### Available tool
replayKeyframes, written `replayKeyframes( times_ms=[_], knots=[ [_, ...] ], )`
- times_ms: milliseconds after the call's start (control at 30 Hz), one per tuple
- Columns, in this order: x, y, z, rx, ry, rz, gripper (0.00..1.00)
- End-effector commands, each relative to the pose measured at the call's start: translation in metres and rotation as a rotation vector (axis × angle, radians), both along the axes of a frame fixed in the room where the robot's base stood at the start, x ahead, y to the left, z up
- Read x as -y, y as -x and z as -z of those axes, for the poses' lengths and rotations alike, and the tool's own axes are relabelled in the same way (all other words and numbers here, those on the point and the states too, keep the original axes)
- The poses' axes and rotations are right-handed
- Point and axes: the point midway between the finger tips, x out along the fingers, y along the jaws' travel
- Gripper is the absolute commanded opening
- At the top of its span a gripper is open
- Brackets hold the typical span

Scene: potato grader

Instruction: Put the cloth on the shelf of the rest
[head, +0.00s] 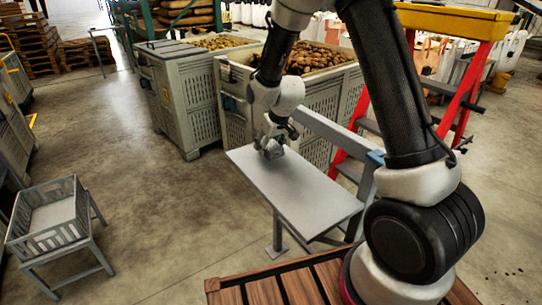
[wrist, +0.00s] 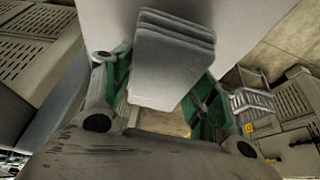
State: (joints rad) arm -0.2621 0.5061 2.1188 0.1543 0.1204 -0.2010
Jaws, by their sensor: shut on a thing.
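The cloth (wrist: 172,62) is a grey folded stack of several layers, held between the green-padded fingers of my gripper (wrist: 165,85) in the wrist view. In the head view my gripper (head: 273,142) is shut on it, and the cloth (head: 272,151) shows as a small grey lump mostly hidden by the fingers. It is over the far end of the rest's flat light-grey shelf (head: 300,190). I cannot tell whether the cloth touches the shelf. The shelf also shows behind the cloth in the wrist view (wrist: 235,30).
Grey bins of potatoes (head: 232,92) stand just behind the shelf. A red stepladder with a yellow top (head: 455,22) is to the right. A slatted grey crate on legs (head: 48,222) stands at left. A brown slatted wooden surface (head: 285,288) is in front. Most of the shelf is bare.

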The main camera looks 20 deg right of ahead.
Motion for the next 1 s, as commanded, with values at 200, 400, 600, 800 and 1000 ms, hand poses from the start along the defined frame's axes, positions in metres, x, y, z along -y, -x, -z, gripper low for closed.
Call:
replayKeyframes(
  times_ms=[200, 400, 600, 800, 1000],
  knots=[
    [0.0, 0.0, 0.032, -0.003, 0.0, 0.003, 0.33],
    [0.0, 0.0, 0.036, 0.0, 0.001, 0.0, 0.33],
    [0.0, 0.0, 0.038, -0.001, 0.001, 0.001, 0.33],
    [0.0, 0.0, 0.039, -0.001, 0.0, 0.001, 0.79],
    [0.0, 0.0, 0.039, -0.001, 0.0, 0.001, 0.79]
  ],
)
